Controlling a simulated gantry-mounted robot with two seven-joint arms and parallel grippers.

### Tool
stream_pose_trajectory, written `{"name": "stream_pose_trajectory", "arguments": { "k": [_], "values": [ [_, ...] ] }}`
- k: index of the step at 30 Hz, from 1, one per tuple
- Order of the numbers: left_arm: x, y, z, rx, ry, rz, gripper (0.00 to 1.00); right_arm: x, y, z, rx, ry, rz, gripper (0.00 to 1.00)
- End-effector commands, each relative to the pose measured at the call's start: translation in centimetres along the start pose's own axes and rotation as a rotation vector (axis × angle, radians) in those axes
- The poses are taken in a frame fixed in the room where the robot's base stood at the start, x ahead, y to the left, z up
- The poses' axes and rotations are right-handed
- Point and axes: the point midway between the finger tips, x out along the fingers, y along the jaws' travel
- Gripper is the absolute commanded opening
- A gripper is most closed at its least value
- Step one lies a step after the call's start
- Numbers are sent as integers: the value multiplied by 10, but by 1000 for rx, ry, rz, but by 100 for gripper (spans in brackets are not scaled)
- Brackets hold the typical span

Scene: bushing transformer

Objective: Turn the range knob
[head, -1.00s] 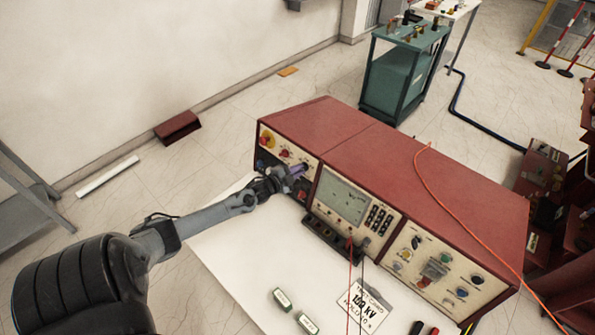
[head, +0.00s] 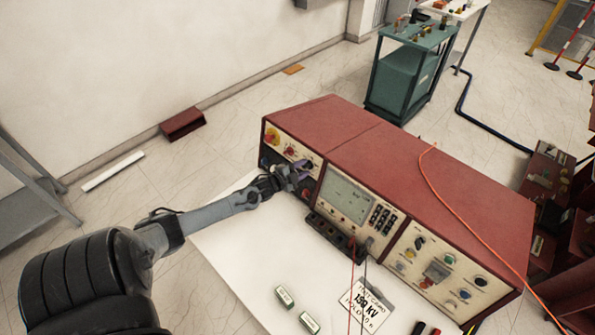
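The red test console (head: 430,190) stands on the white table, with knobs on its left and right front panels. My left gripper (head: 304,172) is at the left panel (head: 290,148), in front of its lower right part. Its fingers cover part of that panel, and I cannot tell whether they touch or grip a knob there. A red knob (head: 290,151) and a yellow-and-red knob (head: 271,135) show above and left of the gripper. No label marks the range knob legibly. My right gripper does not show.
The white table (head: 235,245) is mostly clear in front of the console. A sign card (head: 365,305), small green-and-white blocks (head: 284,297) and red and black leads lie nearer. An orange cable (head: 450,205) crosses the console top. A green cart (head: 405,75) stands behind.

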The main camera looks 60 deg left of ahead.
Motion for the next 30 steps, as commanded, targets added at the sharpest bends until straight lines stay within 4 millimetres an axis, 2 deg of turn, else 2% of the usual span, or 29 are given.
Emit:
{"name": "stream_pose_trajectory", "arguments": {
  "k": [8, 21, 30],
  "values": [
    [-23, 0, 0, 1, -1, 3, 39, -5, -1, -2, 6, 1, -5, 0],
    [-87, 1, 0, 1, 0, 3, 39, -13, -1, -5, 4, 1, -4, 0],
    [-106, 0, 0, 0, 0, 0, 39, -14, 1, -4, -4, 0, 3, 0]
  ]
}}
